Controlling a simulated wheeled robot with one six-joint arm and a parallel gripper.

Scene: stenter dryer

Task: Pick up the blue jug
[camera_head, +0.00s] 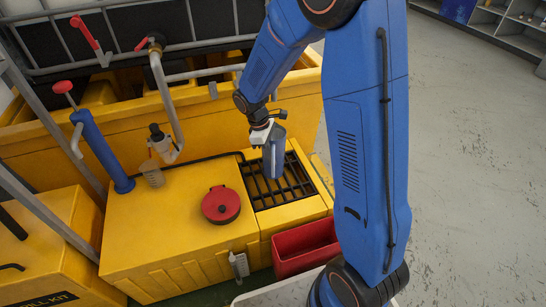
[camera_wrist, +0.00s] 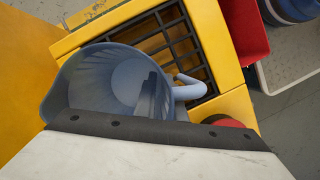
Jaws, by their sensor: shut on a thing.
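The blue jug (camera_head: 274,155) hangs from my gripper (camera_head: 262,132) over the black grate (camera_head: 290,188) of the yellow unit in the head view. In the wrist view the jug (camera_wrist: 90,90) shows its open mouth and hollow inside, with its pale blue handle (camera_wrist: 190,88) to the right. My gripper is shut on the jug; in the wrist view a dark finger shows at the jug's wall, and the exact grip contact is partly hidden. The jug looks roughly upright in the head view and appears to be above the grate; I cannot tell the exact gap.
A red round lid (camera_head: 221,204) sits on the yellow unit (camera_head: 165,235) left of the grate. A red bin (camera_head: 305,247) stands in front. A clear bottle (camera_head: 152,173), a blue pump (camera_head: 101,150) and metal pipes stand at the left. Open floor (camera_head: 460,150) lies to the right.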

